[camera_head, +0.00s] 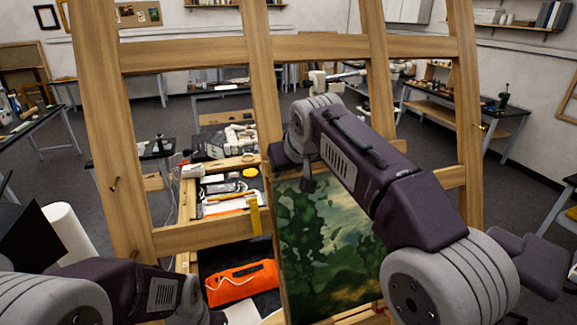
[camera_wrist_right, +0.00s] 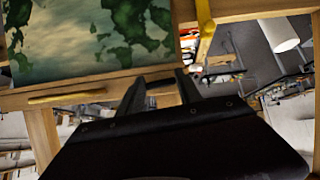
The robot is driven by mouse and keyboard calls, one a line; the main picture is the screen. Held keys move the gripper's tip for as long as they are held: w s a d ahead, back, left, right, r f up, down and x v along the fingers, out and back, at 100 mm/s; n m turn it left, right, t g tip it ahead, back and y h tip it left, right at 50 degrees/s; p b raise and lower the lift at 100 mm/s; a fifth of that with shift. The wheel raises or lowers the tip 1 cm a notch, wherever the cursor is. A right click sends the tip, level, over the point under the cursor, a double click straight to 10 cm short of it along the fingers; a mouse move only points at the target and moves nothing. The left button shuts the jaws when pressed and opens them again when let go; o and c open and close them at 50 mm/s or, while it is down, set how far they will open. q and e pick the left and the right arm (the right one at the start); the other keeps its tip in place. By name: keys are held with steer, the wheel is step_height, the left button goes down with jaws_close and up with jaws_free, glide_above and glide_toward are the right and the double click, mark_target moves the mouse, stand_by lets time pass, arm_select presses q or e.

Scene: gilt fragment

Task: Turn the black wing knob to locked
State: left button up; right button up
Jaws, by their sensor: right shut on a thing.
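My right gripper (camera_wrist_right: 163,84) shows in the right wrist view with its two black fingers a little apart. It is shut on a small dark thing between the fingertips at the easel's wooden bar. This looks like the black wing knob, but its shape and angle are hard to make out, and no locked mark can be read. In the head view my right arm reaches to the wooden easel (camera_head: 190,54), and the fingertips and knob are hidden there. My left gripper is not in view; only part of my left arm shows at the lower left.
A green landscape painting (camera_head: 330,235) stands on the easel, close beside my right arm. A yellow strip (camera_head: 254,220) hangs near its left edge. An orange pouch (camera_head: 241,283) lies below. A white roll (camera_head: 70,235) stands at the left. Benches line the room behind.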

steer(key=shift+f+m, duration=0.3)
steer(key=shift+m, duration=0.1)
stand_by(0.3)
steer(key=o, duration=1.2)
steer(key=shift+o, duration=0.9)
steer(key=shift+w+r, duration=0.1)
steer(key=shift+w, duration=0.1)
steer(key=shift+y, duration=0.3)
steer(key=v, duration=0.9)
steer(key=shift+w+a+r, duration=0.1)
